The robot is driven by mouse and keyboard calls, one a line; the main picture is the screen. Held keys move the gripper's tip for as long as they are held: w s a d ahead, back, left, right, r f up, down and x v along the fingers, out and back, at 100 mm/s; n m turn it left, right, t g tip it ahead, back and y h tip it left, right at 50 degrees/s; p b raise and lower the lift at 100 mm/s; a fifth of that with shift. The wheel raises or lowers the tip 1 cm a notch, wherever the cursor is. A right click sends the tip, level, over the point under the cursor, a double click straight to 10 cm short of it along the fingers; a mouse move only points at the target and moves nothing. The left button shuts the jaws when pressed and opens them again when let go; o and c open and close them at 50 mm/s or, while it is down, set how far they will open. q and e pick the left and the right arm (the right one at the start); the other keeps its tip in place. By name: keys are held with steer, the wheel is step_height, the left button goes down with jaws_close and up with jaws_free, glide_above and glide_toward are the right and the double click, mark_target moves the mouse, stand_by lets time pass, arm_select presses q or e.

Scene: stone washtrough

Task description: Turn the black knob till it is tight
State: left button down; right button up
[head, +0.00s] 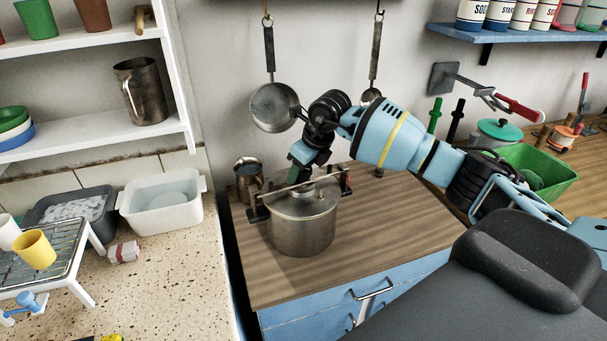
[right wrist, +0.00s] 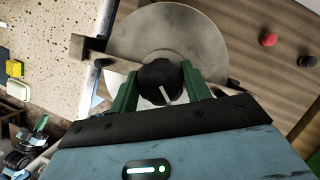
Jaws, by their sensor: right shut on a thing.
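A steel pot (head: 303,232) with a lid stands on the wooden counter. A metal bar (head: 290,187) crosses over its lid. The black knob (right wrist: 158,80) shows in the right wrist view over the middle of the lid (right wrist: 205,38), with a pale line on its top. My right gripper (right wrist: 160,92) has its green fingers on either side of the knob and is shut on it. In the head view the right gripper (head: 302,168) reaches down onto the pot's top from above, and the knob is hidden there. My left gripper is not in view.
A steel mug (head: 248,178) stands behind the pot. Ladles (head: 274,107) hang on the wall behind. A white basin (head: 162,203) is on the stone counter to the left, and a green bin (head: 540,172) is at right. The wooden counter before the pot is clear.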

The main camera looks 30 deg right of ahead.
steer(key=m+h, duration=0.2)
steer(key=m, duration=0.2)
steer(key=shift+m, duration=0.4)
steer(key=o, duration=0.8)
